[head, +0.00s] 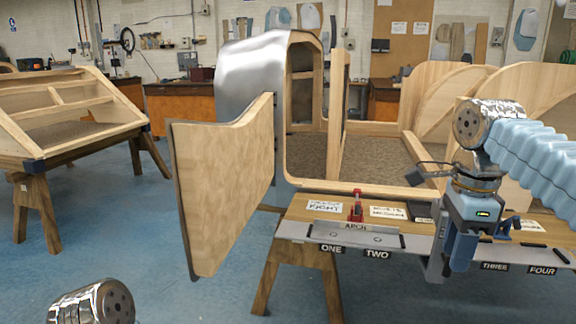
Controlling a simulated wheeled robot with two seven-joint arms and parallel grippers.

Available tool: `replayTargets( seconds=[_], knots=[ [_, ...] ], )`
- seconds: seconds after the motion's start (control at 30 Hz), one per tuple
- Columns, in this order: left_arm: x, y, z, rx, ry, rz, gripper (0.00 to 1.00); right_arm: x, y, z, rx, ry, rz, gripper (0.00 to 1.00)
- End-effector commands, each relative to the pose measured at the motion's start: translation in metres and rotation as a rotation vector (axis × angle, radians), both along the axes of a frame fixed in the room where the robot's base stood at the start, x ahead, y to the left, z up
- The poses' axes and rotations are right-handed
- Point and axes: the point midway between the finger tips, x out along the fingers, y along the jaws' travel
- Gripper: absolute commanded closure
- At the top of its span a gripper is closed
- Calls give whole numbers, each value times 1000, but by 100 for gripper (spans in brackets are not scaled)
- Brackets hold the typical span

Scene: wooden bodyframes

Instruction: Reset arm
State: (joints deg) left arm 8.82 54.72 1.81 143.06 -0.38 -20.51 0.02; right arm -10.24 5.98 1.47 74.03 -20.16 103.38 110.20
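My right arm comes in from the right, with blue ribbed links and a chrome joint. Its blue and grey gripper (450,268) points down in front of the workbench edge (340,240), between the TWO and THREE labels. Nothing is seen held in it, but the gap between its fingers is not clear. Of my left arm, only a chrome joint shows at the bottom left; the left gripper is out of view.
A wooden bodyframe (385,188) with a metal-skinned arch (262,75) stands behind the bench; its open wooden door (225,180) juts forward. A red clamp (356,207) and blue clamp (507,225) are on the bench. Another frame (70,110) stands left. Blue floor (110,240) is clear.

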Motion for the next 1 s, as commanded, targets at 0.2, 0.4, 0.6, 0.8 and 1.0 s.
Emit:
replayTargets(
  seconds=[0.2, 0.4, 0.6, 0.8, 1.0],
  knots=[
    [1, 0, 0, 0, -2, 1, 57, 21, 12, -31, 10, 1, 103, 64],
    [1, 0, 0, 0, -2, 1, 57, 43, 25, -71, 29, -2, 230, 64],
    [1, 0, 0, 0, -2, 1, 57, 70, 49, -140, 69, -15, 431, 64],
    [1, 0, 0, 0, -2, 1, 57, 84, 86, -259, 151, -47, 733, 64],
    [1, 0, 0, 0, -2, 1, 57, 41, 136, -422, 267, -151, 1123, 64]
  ],
)
